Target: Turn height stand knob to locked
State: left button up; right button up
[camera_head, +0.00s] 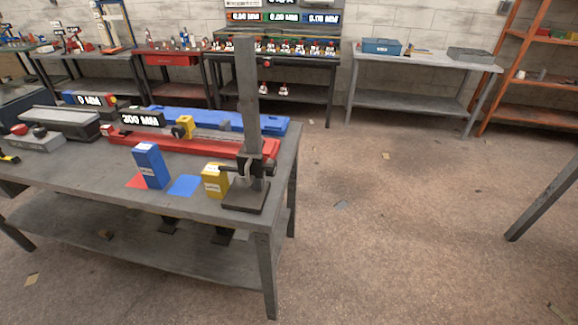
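The height stand (249,115) is a tall grey upright post on a dark square base (245,196), at the right front corner of the grey workbench. A dark carriage with a knob (270,168) sits low on the post, just above the base. A light pointer sticks out from it to the left, over a yellow block. The knob is small here and I cannot tell its lock position. Neither of my grippers shows in the head view.
On the bench (107,188) stand a blue block (148,165), a yellow block (214,181), a blue mat (185,186), and red (200,143) and blue (270,124) rail fixtures behind. The floor to the right (390,220) is open. A grey table (425,64) and orange shelving (510,60) stand farther back.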

aim_at(270, 167)
jog(key=i+l+u, duration=0.15)
jog(key=l+u, duration=0.15)
jog(key=u, duration=0.2)
jog(key=i+l+u, duration=0.1)
jog(key=l+u, duration=0.65)
jog(key=u, duration=0.2)
jog(key=i, duration=0.05)
